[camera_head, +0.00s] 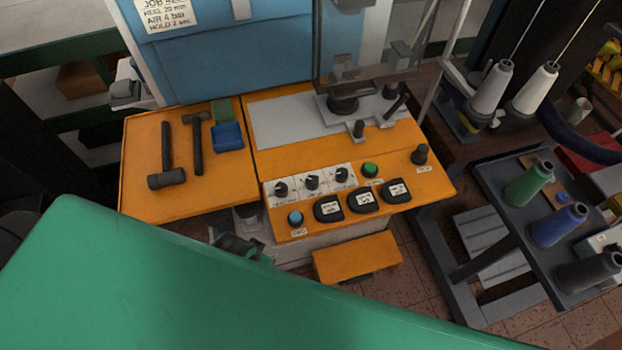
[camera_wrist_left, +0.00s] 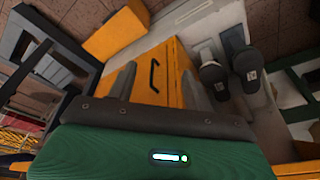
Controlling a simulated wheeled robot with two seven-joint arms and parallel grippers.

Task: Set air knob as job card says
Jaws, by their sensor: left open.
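The job card (camera_head: 167,12) on the blue machine front is cut off at the top; it reads heel 20 mm, air 4 bar, hold 2 sec. Three black knobs stand on white dial plates on the orange panel: left (camera_head: 281,188), middle (camera_head: 312,182) and right (camera_head: 341,174). Their labels are too small to read, so I cannot tell which is air. My left gripper (camera_wrist_left: 157,72) is open and empty in the left wrist view, its fingers in front of an orange drawer front (camera_wrist_left: 155,75) with a black handle. No knob shows there. My right gripper is not in view.
The panel also has a blue button (camera_head: 295,217), a green button (camera_head: 370,169) and several black controls. Two hammers (camera_head: 167,155) lie on the left board. My green shell covers the lower left.

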